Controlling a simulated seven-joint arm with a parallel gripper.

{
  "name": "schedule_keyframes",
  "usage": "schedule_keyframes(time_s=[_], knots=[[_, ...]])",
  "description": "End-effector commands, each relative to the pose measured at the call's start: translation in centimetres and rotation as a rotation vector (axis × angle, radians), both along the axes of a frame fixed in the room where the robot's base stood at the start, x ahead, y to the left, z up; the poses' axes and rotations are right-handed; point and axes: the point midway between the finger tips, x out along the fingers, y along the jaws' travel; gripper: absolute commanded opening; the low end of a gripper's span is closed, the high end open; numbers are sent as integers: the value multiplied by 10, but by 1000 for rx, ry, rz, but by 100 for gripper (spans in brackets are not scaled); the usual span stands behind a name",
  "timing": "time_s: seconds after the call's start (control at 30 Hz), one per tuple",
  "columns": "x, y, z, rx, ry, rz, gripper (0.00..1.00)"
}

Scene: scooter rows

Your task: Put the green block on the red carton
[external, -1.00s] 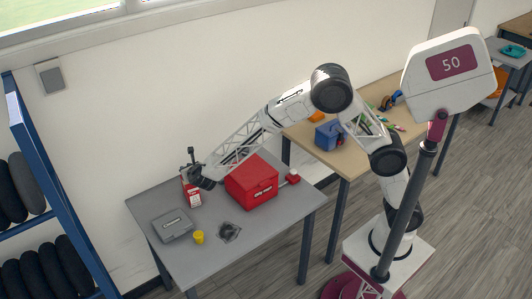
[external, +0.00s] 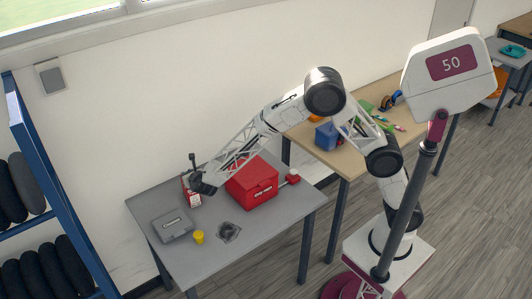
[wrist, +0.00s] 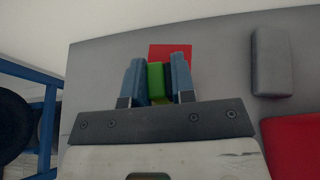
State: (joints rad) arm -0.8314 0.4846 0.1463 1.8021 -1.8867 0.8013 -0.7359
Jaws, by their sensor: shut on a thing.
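My gripper (wrist: 157,82) is shut on the green block (wrist: 155,80), which sits between its two blue-grey fingers in the wrist view. The red carton (wrist: 170,49) shows just beyond the block and fingertips, partly covered by them. In the external view the red and white carton (external: 193,197) stands upright at the back of the grey table. My gripper (external: 197,184) is at the height of the carton's top, close over it. The block cannot be made out in the external view. I cannot tell whether it touches the carton.
A red toolbox (external: 252,186) stands right of the carton, close under my forearm. A grey case (external: 173,226), a yellow cup (external: 198,237) and a dark flat item (external: 229,231) lie toward the front of the grey table (external: 270,225). The wall is close behind.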

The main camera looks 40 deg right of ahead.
Motion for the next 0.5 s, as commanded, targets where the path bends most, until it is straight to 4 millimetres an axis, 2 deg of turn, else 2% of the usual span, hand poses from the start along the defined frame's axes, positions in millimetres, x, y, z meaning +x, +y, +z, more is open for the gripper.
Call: schedule_keyframes(time_s=[0.1, 0.13, 0.3, 0.5], knots=[[0, 0, -3, 0, 0, 0, 1], [0, 0, -3, 0, 0, 0, 25], [0, 0, -3, 0, 0, 0, 49], [0, 0, -3, 0, 0, 0, 49]])
